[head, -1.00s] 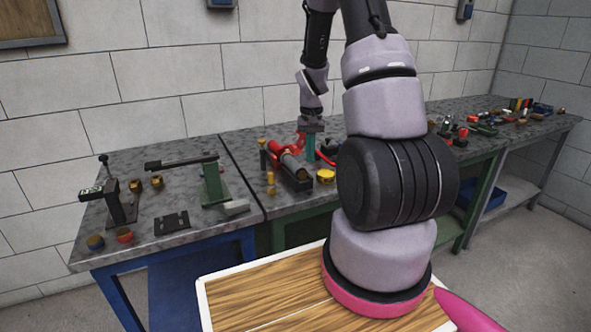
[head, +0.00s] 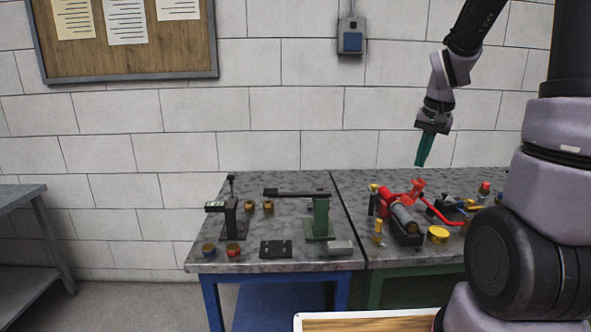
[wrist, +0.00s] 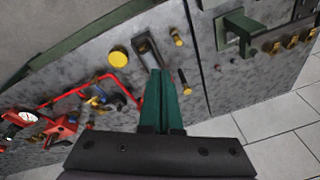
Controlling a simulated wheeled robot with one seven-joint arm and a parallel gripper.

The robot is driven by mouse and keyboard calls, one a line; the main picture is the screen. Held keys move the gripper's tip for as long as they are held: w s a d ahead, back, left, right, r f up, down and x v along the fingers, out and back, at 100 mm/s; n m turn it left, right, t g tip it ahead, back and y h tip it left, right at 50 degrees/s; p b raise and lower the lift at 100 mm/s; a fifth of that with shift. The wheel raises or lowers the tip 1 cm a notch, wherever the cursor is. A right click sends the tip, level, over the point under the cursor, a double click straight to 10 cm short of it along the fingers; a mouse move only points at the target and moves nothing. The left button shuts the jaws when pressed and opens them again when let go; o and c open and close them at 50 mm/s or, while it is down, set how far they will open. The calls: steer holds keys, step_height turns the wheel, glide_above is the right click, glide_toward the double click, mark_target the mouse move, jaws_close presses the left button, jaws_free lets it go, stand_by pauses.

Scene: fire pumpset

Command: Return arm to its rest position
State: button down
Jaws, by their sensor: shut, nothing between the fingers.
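My gripper (head: 424,149) has dark green fingers that are closed together with nothing between them. In the head view it hangs above the back part of the right bench, in front of the white block wall, pointing down. My arm rises at the right side of the head view. In the wrist view the gripper (wrist: 161,100) points toward the bench top, and its fingertips overlap the end of the grey cylinder fixture (wrist: 148,55). The red pump assembly (head: 397,200) stands on the bench below the gripper, clearly apart from it in the head view.
A yellow round cap (head: 438,234) and a small brass piece (head: 378,231) stand near the pump. The left bench (head: 275,190) holds a green vise-like stand (head: 320,218) and several small fittings.

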steer(key=s+a+r+n+t+y, duration=0.1)
steer(key=s+a+r+t, duration=0.3)
steer(key=s+a+r, duration=0.4)
steer(key=s+r, duration=0.6)
steer(key=s, duration=0.3)
steer(key=shift+a+r+y, duration=0.15)
steer(key=shift+r+y, duration=0.15)
steer(key=shift+r, duration=0.1)
steer(key=c, duration=1.4)
jaws_free()
steer(key=shift+s, duration=0.1)
steer(key=o, duration=1)
steer(key=shift+o, duration=1)
steer(key=m+g+h, duration=0.2)
steer(key=m, duration=2.9)
glide_above(405, 213)
steer(key=s, duration=0.3)
step_height(405, 213, down, 33)
steer(key=shift+r, duration=0.2)
steer(key=shift+x, duration=3.4)
